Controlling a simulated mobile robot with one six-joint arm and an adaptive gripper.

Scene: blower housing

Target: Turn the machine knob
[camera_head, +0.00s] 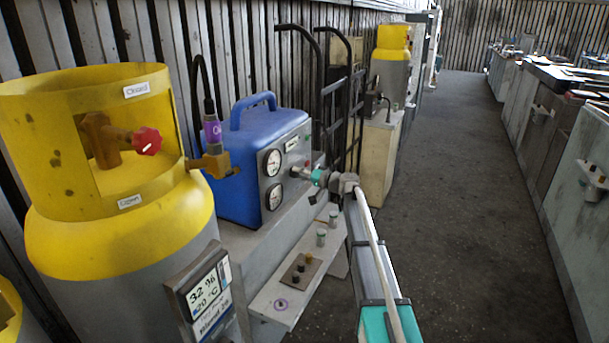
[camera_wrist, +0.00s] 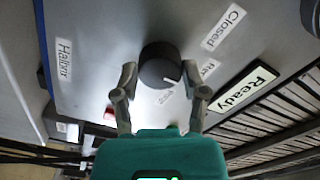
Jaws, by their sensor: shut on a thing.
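The machine is a blue box (camera_head: 235,190) with a grey front panel and two round gauges, left of centre in the head view. Its round black knob (camera_wrist: 159,64) is on the grey panel (camera_wrist: 105,30) in the wrist view, with a white pointer mark towards the lower right. My gripper (camera_wrist: 160,72) has one finger on each side of the knob and is shut on it. In the head view my gripper (camera_head: 322,178) reaches the panel's right part and the knob cannot be made out there.
A "Closed" label (camera_wrist: 224,27) and a "Ready" label (camera_wrist: 246,87) are right of the knob. A yellow-topped cylinder (camera_head: 120,235) stands left of the machine. A black hand truck (camera_head: 325,95) stands behind my gripper. The floor (camera_head: 450,200) to the right is clear.

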